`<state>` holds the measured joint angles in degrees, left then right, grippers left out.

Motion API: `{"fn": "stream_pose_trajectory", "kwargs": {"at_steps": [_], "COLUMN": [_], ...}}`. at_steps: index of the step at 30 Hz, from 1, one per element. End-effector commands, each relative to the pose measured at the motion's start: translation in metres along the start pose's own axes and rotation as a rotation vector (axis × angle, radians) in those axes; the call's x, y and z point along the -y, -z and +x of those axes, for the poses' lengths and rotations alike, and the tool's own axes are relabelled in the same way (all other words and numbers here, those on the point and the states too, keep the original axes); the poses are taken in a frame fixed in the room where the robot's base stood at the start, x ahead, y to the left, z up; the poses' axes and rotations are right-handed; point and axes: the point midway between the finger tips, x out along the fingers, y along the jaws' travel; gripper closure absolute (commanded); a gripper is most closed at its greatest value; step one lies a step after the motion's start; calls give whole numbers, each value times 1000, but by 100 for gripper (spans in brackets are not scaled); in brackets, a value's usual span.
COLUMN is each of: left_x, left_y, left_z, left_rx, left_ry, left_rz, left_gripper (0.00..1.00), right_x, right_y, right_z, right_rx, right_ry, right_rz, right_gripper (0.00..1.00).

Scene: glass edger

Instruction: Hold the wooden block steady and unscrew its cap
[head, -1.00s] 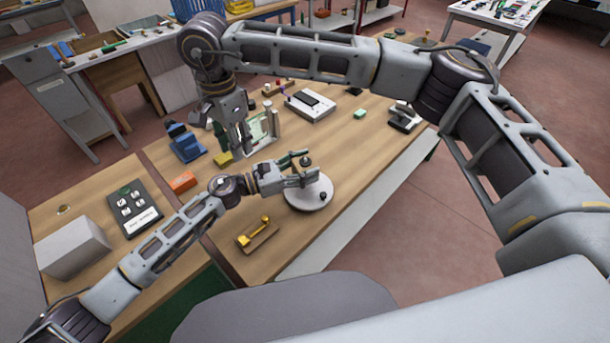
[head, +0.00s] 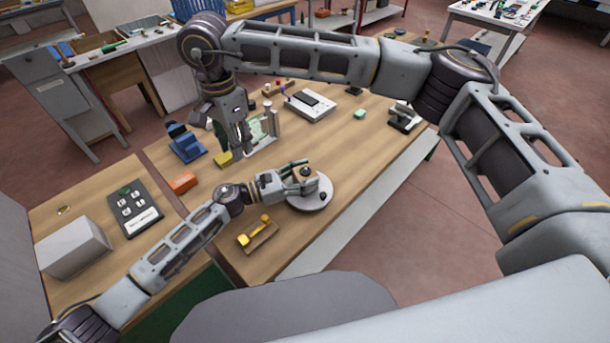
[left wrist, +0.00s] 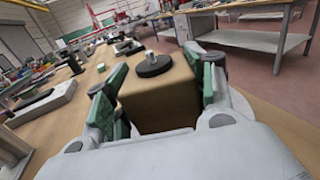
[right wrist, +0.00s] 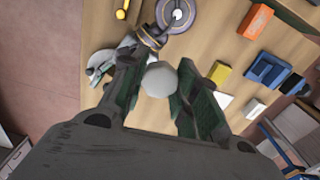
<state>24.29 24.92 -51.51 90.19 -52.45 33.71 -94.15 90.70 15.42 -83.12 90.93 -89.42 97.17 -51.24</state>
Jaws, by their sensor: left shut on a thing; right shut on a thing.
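The wooden block (head: 302,174) is a tan cube with a round black cap (head: 306,171) on top; a short metal stud stands on the cap (left wrist: 153,64) in the left wrist view. My left gripper (head: 300,183) is shut on the block (left wrist: 160,97), its green-padded fingers on two sides. The block is over a white round plate (head: 311,201); I cannot tell whether it touches it. My right gripper (head: 243,148) points down, left of and behind the block. It is shut on a pale, many-sided knob-like thing (right wrist: 159,79), mostly hidden in the head view.
A yellow tool on a wooden base (head: 258,235) lies in front. Orange (head: 183,183) and yellow (head: 223,159) blocks and a blue device (head: 187,147) stand to the left. A clear stand (head: 263,130) is close to my right gripper. The bench's right front strip is bare.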

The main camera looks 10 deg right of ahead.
Motion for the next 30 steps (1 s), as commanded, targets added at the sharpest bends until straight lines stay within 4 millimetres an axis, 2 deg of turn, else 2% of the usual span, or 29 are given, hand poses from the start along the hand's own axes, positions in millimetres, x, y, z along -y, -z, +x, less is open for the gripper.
{"fn": "stream_pose_trajectory", "kwargs": {"at_steps": [8,9,14,30], "left_x": [0,0,0,0], "left_y": [2,3,2,0], "left_z": [0,0,0,0], "left_rx": [0,0,0,0], "left_ry": [0,0,0,0], "left_rz": [0,0,0,0], "left_gripper": [100,44,24,24], "right_x": [0,0,0,0], "right_y": [0,0,0,0], "right_z": [4,4,3,0], "right_rx": [0,0,0,0], "right_ry": [0,0,0,0], "right_rz": [0,0,0,0], "right_gripper": [99,99,99,99]}}
